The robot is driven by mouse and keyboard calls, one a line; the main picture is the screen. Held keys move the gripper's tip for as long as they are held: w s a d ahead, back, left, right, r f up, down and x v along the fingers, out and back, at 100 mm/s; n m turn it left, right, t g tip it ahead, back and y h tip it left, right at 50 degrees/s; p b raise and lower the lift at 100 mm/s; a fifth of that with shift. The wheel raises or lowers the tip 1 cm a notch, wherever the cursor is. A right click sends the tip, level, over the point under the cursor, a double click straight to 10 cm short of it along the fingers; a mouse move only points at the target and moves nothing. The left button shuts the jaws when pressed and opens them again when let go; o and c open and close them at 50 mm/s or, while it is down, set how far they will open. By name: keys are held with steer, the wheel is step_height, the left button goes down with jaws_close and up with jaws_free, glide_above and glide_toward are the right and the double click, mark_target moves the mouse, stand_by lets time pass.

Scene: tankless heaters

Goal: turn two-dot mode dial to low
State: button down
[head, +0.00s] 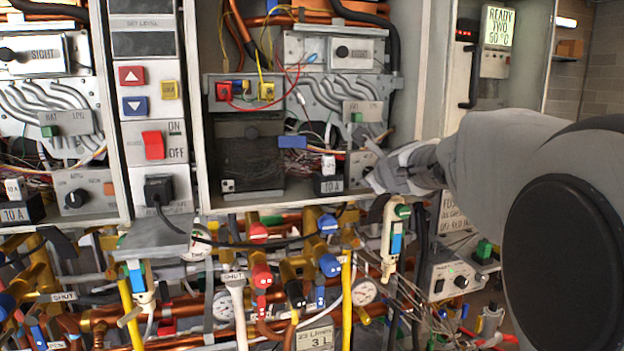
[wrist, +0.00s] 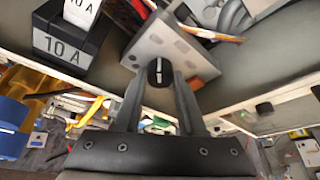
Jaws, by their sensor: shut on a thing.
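A black mode dial (wrist: 158,72) with a white pointer line sits on a light grey plate (wrist: 172,40) in the wrist view. My gripper (wrist: 157,82) has one finger on each side of the dial and is shut on it. In the head view my gripper (head: 376,178) reaches from the right to the small plate (head: 359,160) at the lower right of the middle heater cabinet; the gripper hides the dial there. I cannot read the dial's setting marks or see the two dots.
A black-and-white 10 A block (head: 329,184) stands just left of the plate and also shows in the wrist view (wrist: 65,45). Another dial (head: 75,198) is on the left heater. Pipes, valves and a gauge (head: 364,291) crowd the area below the cabinet.

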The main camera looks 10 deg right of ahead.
stand_by(0.4)
steer(key=c, duration=0.5)
jaws_free()
